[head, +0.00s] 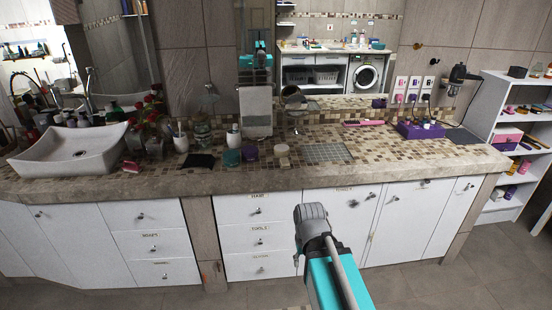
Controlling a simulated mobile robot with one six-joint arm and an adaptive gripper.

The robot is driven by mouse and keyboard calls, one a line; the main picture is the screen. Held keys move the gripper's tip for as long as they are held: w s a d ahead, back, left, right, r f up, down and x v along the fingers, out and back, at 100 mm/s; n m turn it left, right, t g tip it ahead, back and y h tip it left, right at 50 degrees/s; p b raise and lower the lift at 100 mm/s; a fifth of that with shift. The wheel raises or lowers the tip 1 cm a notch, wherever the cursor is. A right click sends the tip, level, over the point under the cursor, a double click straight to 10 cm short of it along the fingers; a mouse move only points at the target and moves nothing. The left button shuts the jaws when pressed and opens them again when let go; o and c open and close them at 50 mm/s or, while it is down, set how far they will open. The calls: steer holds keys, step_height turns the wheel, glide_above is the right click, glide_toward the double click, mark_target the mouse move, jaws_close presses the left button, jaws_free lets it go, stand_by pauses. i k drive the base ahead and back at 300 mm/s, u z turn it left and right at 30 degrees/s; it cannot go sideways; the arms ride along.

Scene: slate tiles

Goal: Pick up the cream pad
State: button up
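A small cream pad (281,150) lies on the mosaic counter (300,171), near the middle of the head view. It looks like a short round piece, with another pale edge just below it. The grey end of my arm, with my gripper (311,221), is in front of the cabinet fronts, below and to the right of the pad and well apart from it. The fingers cannot be made out, so I cannot tell if they are open or shut. Nothing held is visible.
Teal pieces (232,157) and a dark cloth (198,161) lie left of the pad. A grid mat (327,153) lies to its right. A white sink (72,149) is far left, a purple box (420,130) right.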

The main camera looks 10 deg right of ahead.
mark_target(285, 164)
steer(key=i, duration=0.9)
steer(key=z, duration=0.05)
